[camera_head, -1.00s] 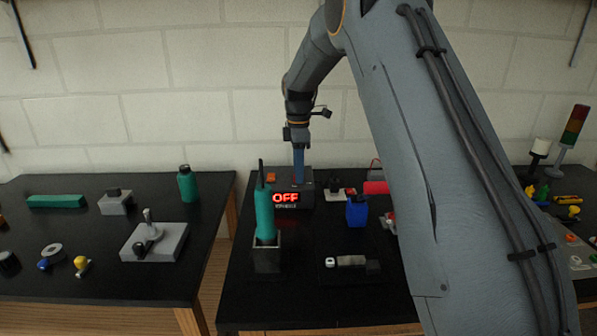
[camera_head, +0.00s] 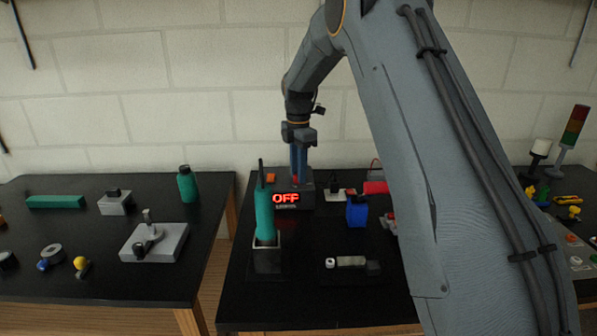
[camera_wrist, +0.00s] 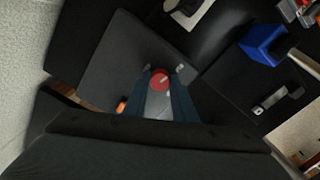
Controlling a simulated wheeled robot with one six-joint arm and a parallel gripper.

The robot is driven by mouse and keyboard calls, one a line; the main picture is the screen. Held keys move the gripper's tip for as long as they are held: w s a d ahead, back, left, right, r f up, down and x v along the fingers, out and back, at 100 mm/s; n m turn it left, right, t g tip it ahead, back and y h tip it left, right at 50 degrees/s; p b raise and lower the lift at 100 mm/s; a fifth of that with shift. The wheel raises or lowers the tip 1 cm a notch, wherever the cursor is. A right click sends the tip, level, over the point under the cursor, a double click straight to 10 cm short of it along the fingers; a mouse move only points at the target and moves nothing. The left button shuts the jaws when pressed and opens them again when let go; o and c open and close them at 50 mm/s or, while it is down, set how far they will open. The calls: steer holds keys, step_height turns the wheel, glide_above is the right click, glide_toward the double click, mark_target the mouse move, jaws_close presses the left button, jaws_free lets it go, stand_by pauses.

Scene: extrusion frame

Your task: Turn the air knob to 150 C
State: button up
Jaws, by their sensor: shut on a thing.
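The dark station box (camera_head: 307,199) stands at the back of the middle table, with a red lit display (camera_head: 286,198) on its front reading OFF. In the wrist view, its grey top (camera_wrist: 118,62) carries a round red knob (camera_wrist: 160,80) with a pale mark. My gripper (camera_head: 299,182) points down onto the box top. Its two blue fingers (camera_wrist: 160,90) are on either side of the red knob and shut on it. The smaller print under the display is too blurred to read. In the head view the fingers mostly hide the knob.
A teal-handled tool (camera_head: 264,213) stands upright in a holder just in front of the box. A blue container (camera_head: 356,212) is to the right. A small grey-and-white part (camera_head: 350,262) lies nearer the front. The left table (camera_head: 60,285) holds several other parts.

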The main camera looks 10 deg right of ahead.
steer(key=shift+r, duration=0.1)
steer(key=o, duration=1)
steer(key=shift+o, duration=0.2)
step_height(320, 180, up, 8)
steer(key=shift+f+b, duration=0.15)
steer(key=shift+b, duration=0.95)
